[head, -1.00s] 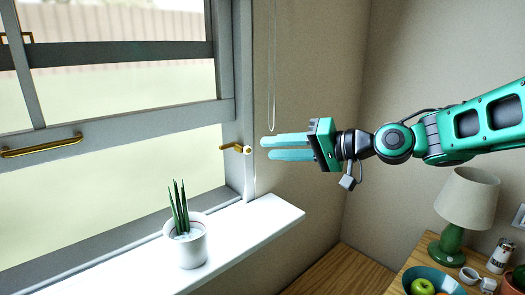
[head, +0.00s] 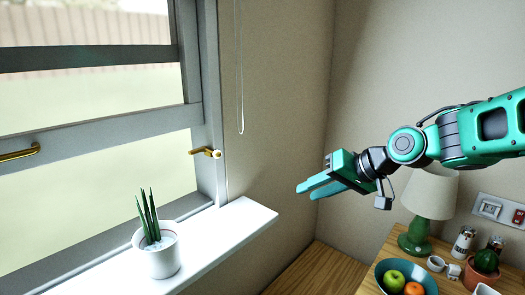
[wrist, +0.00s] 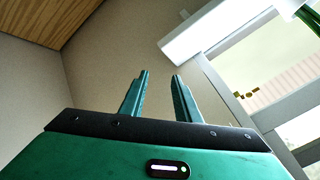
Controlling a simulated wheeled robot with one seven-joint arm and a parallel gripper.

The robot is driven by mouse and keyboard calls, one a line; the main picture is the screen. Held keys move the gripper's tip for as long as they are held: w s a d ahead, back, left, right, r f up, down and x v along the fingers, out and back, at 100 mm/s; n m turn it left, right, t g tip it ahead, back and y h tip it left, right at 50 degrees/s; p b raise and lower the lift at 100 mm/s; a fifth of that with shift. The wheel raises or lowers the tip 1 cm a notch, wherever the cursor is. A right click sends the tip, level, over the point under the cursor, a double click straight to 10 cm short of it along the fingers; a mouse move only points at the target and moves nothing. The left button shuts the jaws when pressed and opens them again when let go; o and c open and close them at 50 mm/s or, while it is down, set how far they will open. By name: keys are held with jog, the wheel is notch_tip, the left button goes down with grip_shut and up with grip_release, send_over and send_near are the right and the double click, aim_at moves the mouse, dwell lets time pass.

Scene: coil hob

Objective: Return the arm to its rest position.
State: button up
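My gripper (head: 309,190) is teal-green and hangs in the air in front of the wall, to the right of the window sill's end. Its fingers point left and slightly down in the head view. In the wrist view the two fingers of my gripper (wrist: 160,85) stand apart with nothing between them. My gripper touches nothing that I can see. My arm reaches in from the right edge of the head view.
The window (head: 100,120) has a brass latch (head: 206,152) and a hanging cord (head: 240,90). A potted plant (head: 157,255) stands on the white sill (head: 235,222). A lamp (head: 430,193), a fruit bowl (head: 380,285) and several small items stand at lower right, below my arm.

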jog(key=s+d+f+m+h, duration=0.1)
jog(key=s+d+f+h, duration=0.15)
jog(key=d, duration=0.35)
jog(key=s+d+f+m+h, duration=0.1)
jog(key=s+d+f, duration=0.15)
jog(key=d, duration=0.35)
jog(key=s+d+f+m+g+h, duration=0.2)
jog(key=s+d, duration=0.6)
jog(key=s, duration=0.5)
jog(key=s+d+f+m+g+h, duration=0.2)
jog(key=s+d, duration=0.6)
jog(key=s, duration=0.4)
jog(key=f+m+g, duration=0.1)
jog(key=g, duration=0.1)
jog(key=shift+s+f+g, duration=0.15)
jog(key=shift+s+g, duration=0.25)
